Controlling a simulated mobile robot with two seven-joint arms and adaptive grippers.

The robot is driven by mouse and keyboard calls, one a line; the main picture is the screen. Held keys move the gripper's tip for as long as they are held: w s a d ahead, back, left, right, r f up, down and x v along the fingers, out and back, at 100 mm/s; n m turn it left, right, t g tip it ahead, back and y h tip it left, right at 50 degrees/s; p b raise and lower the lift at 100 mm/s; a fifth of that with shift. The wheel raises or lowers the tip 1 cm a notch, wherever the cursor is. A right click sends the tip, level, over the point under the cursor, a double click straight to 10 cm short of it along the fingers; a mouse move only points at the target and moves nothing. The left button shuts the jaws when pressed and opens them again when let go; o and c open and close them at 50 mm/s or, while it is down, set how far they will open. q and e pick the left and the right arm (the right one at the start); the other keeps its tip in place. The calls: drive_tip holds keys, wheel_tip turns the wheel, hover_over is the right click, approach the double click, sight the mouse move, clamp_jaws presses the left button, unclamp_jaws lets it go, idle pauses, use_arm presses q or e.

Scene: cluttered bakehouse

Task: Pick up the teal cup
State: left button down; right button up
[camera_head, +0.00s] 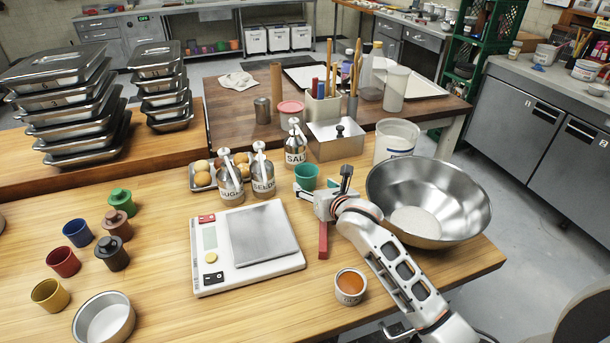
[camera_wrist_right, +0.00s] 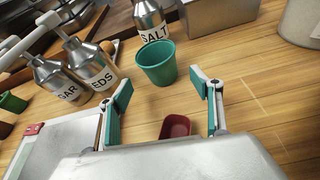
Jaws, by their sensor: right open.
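The teal cup (camera_head: 306,177) stands upright on the wooden worktop, just in front of the SALT bottle. In the right wrist view the teal cup (camera_wrist_right: 157,66) sits beyond the fingertips, roughly midway between the fingers. My right gripper (camera_head: 322,188) is close to the cup on its near side. In the wrist view the right gripper (camera_wrist_right: 160,88) has its two teal-padded fingers spread, with nothing held between them. My left gripper is not in view.
The SALT bottle (camera_head: 295,146) stands right behind the cup, with the SEEDS bottle (camera_head: 262,174) to its left. A white scale (camera_head: 210,262) is left of my gripper; a steel bowl (camera_head: 455,190) is right. A small red object (camera_wrist_right: 175,127) lies below the fingers.

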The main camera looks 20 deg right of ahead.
sight(309, 183)
drive_tip(key=shift+x, duration=3.3)
drive_tip(key=shift+a+f, duration=0.1)
drive_tip(key=shift+c, duration=0.3)
drive_tip(key=c, duration=1.1)
